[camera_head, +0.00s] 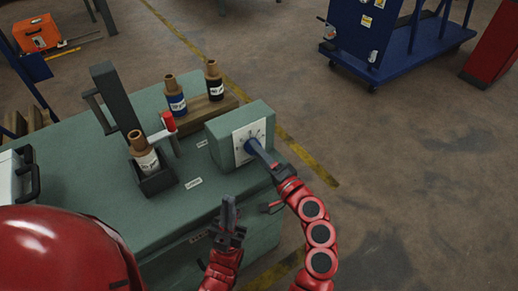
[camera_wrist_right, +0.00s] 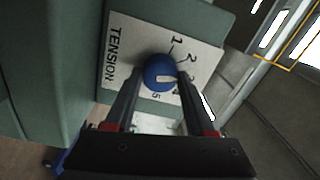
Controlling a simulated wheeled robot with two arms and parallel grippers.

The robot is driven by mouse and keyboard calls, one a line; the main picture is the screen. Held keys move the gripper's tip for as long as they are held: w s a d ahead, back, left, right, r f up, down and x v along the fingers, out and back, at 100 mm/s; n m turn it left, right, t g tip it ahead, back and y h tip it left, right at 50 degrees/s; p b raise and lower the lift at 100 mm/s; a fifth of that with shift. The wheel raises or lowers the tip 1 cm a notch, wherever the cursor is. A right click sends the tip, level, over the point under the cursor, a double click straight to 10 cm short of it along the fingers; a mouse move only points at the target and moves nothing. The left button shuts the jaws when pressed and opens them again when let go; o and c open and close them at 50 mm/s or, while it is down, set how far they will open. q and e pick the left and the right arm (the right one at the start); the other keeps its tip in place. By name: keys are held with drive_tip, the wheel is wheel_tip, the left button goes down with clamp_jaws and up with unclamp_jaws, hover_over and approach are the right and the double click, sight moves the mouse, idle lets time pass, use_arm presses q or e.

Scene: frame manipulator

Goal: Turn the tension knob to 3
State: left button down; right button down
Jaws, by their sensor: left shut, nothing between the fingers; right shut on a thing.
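The tension knob (camera_wrist_right: 160,73) is blue and round with a pale pointer mark, on a white dial plate (camera_wrist_right: 125,73) printed TENSION and numbers. The pale mark points rightward in the right wrist view, toward the 3–4 side; a finger partly covers those numbers. My right gripper (camera_wrist_right: 156,90) is shut on the knob, one finger on each side. In the head view this gripper (camera_head: 262,156) reaches the dial plate (camera_head: 245,138) on the green box from the right, hiding much of the knob. My left gripper (camera_head: 229,208) is shut and empty, in front of the box.
The green machine top (camera_head: 215,190) carries a dark upright post (camera_head: 117,98), a red-topped lever (camera_head: 168,122) and a spool in a dark holder (camera_head: 155,180). Two spools stand on a wooden block (camera_head: 208,110) behind.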

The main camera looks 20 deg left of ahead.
drive_tip(key=shift+m+p, duration=0.6)
drive_tip(key=shift+m, duration=0.8)
drive_tip(key=shift+c, duration=1.2)
unclamp_jaws()
drive_tip(key=b+v, duration=0.1)
drive_tip(key=v, duration=1.6)
drive_tip(key=shift+s+d+f, duration=0.15)
drive_tip(key=shift+s+f, duration=0.05)
drive_tip(key=shift+s, duration=0.05)
